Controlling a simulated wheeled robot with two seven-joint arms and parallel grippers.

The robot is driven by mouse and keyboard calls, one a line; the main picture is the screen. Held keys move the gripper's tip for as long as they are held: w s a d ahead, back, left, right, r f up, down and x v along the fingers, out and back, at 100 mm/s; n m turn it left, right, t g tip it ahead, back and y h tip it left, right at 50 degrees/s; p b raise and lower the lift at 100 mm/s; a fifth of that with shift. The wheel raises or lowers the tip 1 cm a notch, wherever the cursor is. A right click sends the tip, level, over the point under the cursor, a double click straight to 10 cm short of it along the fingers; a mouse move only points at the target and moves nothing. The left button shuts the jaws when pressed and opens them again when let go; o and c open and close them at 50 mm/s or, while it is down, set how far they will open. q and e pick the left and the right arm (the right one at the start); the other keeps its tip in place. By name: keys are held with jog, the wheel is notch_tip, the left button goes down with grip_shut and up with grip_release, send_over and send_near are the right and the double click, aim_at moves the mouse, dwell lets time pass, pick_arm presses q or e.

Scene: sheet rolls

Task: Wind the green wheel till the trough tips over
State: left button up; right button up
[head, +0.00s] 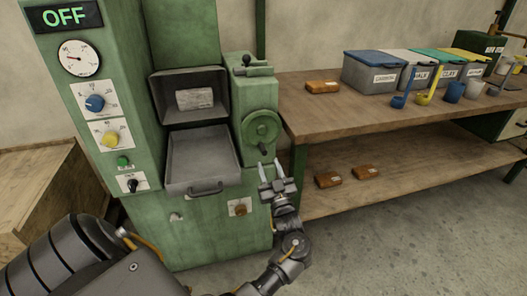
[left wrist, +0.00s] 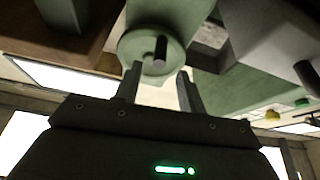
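The green wheel (head: 262,127) is on the right side of the green machine, with a dark crank handle (head: 264,148) at its lower edge. In the left wrist view the wheel (left wrist: 148,52) faces me and its handle (left wrist: 161,48) sticks out. My left gripper (head: 273,166) is open and empty just below the wheel; its fingertips (left wrist: 160,78) are close below the handle, which is not between them. A grey trough (head: 192,116) with a pale label sits upright in the machine, above a grey tray (head: 204,158) with a front handle. My right gripper is not in view.
The machine's display (head: 65,16) reads OFF, above a gauge and knobs. A wooden bench (head: 330,118) to the right carries lidded bins (head: 375,73), scoops and a brown block (head: 322,87). More brown blocks lie on its lower shelf (head: 345,200).

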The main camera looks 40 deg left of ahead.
aim_at(263, 148)
pick_arm(q)
jog(key=x, duration=0.7)
jog(key=shift+a, duration=0.1)
jog(key=shift+c, duration=0.4)
grip_shut()
